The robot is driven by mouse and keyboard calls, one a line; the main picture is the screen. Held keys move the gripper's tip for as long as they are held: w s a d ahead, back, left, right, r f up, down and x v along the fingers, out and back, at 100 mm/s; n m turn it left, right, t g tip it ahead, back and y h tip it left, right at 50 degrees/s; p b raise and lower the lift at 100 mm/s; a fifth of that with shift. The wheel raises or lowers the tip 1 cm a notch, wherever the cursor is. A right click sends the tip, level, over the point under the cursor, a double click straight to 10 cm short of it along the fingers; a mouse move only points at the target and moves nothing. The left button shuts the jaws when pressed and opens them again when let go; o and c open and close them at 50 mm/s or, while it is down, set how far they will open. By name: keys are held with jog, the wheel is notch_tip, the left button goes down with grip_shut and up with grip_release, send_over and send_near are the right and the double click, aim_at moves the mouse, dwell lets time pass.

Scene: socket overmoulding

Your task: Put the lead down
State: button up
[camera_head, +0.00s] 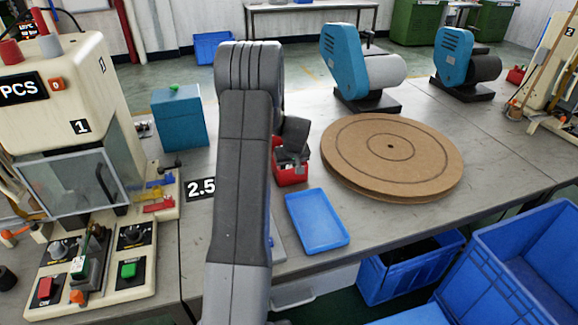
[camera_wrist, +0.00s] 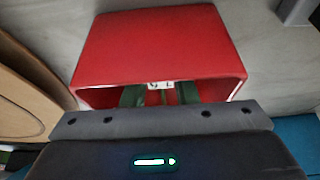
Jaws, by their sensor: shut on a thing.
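My gripper (camera_wrist: 160,95) reaches into the open side of a red bin (camera_wrist: 158,45) in the wrist view. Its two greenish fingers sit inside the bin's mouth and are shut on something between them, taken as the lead. The lead is mostly hidden; only small pale and dark bits show there. In the head view my gripper (camera_head: 293,148) is at the red bin (camera_head: 291,175), left of the round wooden board, and covers much of the bin. No lead can be made out in that view.
A blue tray (camera_head: 317,218) lies in front of the bin. A round wooden board (camera_head: 430,165) is to the right, and a teal box (camera_head: 180,118) to the left. Machine 1 (camera_head: 60,150) stands at the far left. Blue crates (camera_head: 500,285) stand below the front edge.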

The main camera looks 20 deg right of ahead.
jog(key=o, duration=1)
jog(key=shift+r, duration=0.3)
jog(key=v, duration=1.1)
jog(key=shift+s+r, duration=0.25)
jog(key=shift+s, duration=0.05)
jog(key=shift+f, duration=0.1)
